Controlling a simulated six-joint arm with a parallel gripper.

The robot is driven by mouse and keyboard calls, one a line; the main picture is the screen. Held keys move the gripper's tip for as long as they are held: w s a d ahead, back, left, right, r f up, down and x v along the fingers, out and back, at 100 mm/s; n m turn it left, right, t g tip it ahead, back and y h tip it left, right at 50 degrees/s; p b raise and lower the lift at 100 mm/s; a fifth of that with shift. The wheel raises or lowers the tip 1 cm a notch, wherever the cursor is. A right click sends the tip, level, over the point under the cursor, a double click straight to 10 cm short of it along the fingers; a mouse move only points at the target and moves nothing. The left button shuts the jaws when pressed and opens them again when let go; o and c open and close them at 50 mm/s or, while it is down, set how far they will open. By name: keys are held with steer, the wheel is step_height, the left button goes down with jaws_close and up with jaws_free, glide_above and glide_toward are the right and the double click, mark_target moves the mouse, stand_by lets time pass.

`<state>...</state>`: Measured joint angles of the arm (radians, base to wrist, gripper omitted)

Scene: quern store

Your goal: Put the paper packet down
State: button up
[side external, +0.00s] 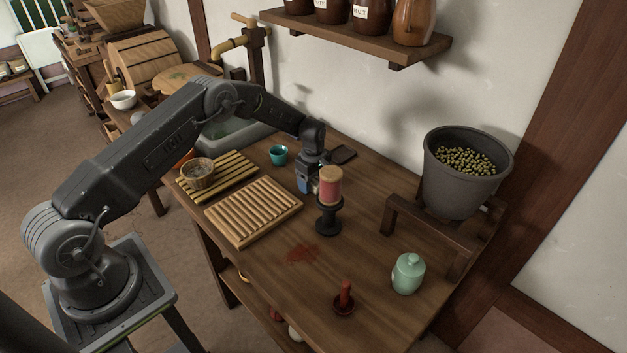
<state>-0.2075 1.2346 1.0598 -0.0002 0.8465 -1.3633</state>
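My gripper (312,172) points down over the middle of the table, behind and left of a red and tan cylinder (330,183) on a black stand (329,217). The cylinder hides part of the gripper, and its fingers are too small and dark to tell open from shut. A small blue and pale piece (304,184) shows at the gripper's lower left. I cannot tell whether it is a packet or part of the gripper. No paper packet can be made out for certain.
A ribbed wooden board (253,212), a slatted rack (222,172) with a bowl (198,172), and a teal cup (279,155) lie left. A green jar (407,274), red candle (345,296) and grey pot (463,190) stand right. Bare wood surrounds a reddish stain (301,253).

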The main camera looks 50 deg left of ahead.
steer(key=shift+o, duration=0.4)
steer(key=shift+r, duration=0.15)
steer(key=s+d+r+m+t, duration=0.1)
steer(key=s+d+r+m, duration=0.15)
steer(key=r, duration=1.05)
steer(key=s+d+r+m+t, duration=0.1)
steer(key=s+d+r+m, duration=0.15)
steer(key=r, duration=1.05)
steer(key=s+d+r+m+t, duration=0.1)
steer(key=s+d+r+m, duration=0.25)
steer(key=s+r, duration=0.45)
steer(key=s+d+r+m+t, duration=0.15)
steer(key=s+r+m, duration=0.3)
steer(key=s, duration=0.75)
steer(key=s+d+f+m, duration=0.1)
steer(key=s+m, duration=0.1)
steer(key=s, duration=0.3)
steer(key=s+d+f+m+t, duration=0.1)
steer(key=s+f+m, duration=0.1)
steer(key=s, duration=0.4)
steer(key=shift+s+m, duration=0.25)
steer(key=shift+m, duration=0.25)
steer(key=shift+f, duration=0.1)
